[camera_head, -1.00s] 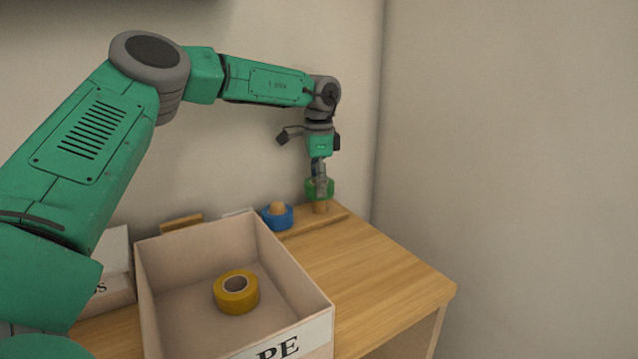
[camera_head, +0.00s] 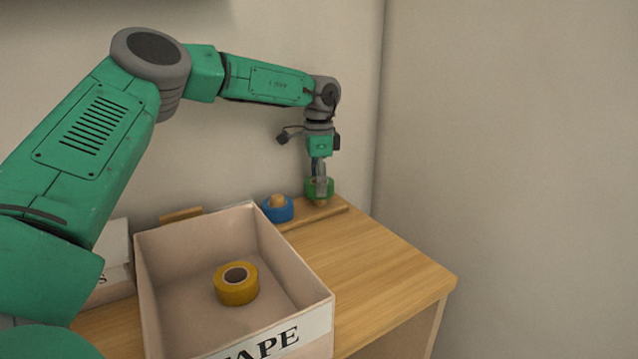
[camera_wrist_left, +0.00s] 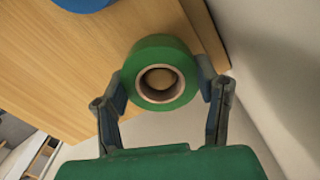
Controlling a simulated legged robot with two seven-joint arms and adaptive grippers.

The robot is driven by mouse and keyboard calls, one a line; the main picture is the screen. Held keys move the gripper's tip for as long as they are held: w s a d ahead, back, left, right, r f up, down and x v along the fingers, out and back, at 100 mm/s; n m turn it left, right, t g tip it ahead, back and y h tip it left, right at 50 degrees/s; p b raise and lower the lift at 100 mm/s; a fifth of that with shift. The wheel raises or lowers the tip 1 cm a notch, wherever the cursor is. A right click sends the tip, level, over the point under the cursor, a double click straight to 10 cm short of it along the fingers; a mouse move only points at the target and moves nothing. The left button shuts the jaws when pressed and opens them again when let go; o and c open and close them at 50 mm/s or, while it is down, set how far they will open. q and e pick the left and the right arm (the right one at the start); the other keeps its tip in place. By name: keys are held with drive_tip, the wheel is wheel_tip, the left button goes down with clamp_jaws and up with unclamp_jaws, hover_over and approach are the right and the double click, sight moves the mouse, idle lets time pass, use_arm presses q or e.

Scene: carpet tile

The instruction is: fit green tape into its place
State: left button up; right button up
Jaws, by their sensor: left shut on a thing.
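The green tape (camera_head: 313,188) is gripped by my left gripper (camera_head: 320,183) at the back right of the desk. In the left wrist view, its two fingers press on opposite sides of the green tape (camera_wrist_left: 147,57). A wooden peg (camera_head: 322,204) shows below the tape, and its rounded top (camera_wrist_left: 160,79) shows inside the tape's hole. The tape is lined up over the peg, but I cannot tell how far down around it. The peg stands on a wooden strip (camera_head: 335,208). My right gripper is not in view.
A blue tape (camera_head: 278,212) sits around a neighbouring peg to the left. A box labelled TAPE (camera_head: 285,325) stands in front, with a yellow tape (camera_head: 237,290) inside. The desk (camera_head: 385,270) right of the box is clear. A wall rises behind.

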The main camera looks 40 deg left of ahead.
use_arm(q)
drive_tip(key=shift+f, duration=1.25)
idle(0.6)
drive_tip(key=o, duration=1.2)
drive_tip(key=shift+o, duration=0.2)
wheel_tip(320, 180, up, 12)
drive_tip(key=shift+w+f, duration=0.1)
